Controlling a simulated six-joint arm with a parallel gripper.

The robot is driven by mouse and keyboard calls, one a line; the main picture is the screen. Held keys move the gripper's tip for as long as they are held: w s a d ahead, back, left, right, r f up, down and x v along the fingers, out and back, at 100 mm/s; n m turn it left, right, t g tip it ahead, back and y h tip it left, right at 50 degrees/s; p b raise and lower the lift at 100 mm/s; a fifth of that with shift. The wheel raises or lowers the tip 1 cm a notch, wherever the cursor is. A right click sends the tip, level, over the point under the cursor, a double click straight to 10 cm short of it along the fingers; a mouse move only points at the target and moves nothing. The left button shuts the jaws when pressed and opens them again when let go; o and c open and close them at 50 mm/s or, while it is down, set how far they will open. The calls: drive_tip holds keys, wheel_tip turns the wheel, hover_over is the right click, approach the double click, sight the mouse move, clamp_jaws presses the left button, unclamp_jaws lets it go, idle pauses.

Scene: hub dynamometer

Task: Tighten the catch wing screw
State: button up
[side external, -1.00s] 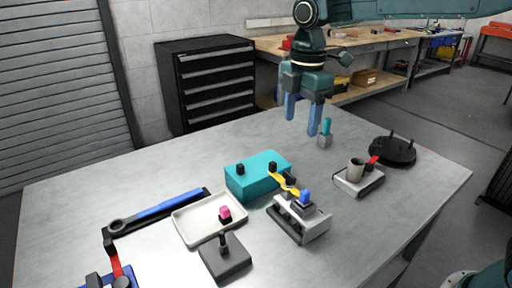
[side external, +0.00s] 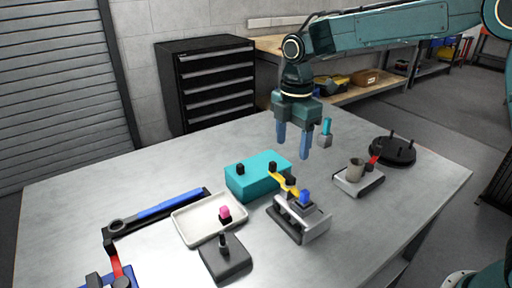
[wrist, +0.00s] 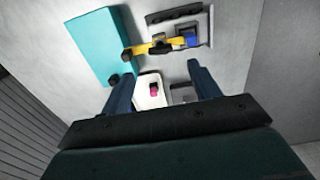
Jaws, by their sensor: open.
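A yellow arm (side external: 281,183) spans from the teal box (side external: 254,182) to a grey fixture (side external: 316,229) topped by a blue block (side external: 304,197). Black knob-like parts (side external: 291,178) sit on the yellow arm; I cannot tell for certain which one is the catch wing screw. In the wrist view the yellow arm (wrist: 176,44) lies beyond the fingertips, with a black part (wrist: 158,44) across its middle. My gripper (side external: 293,150) is open and empty, pointing down above and behind the fixture. Its spread fingers also show in the wrist view (wrist: 158,78).
A white tray (side external: 187,226) with a pink-topped piece (side external: 225,212) and a dark block with a post (side external: 226,258) stand to the left. A small stand with a cup (side external: 356,169) and a black disc (side external: 392,151) with pegs are right. A blue-handled wrench (side external: 170,204) lies far left.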

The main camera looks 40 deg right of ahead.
sight(290, 174)
wheel_tip(290, 174, down, 8)
drive_tip(key=shift+f, duration=0.25)
idle(0.4)
drive_tip(key=c, duration=1)
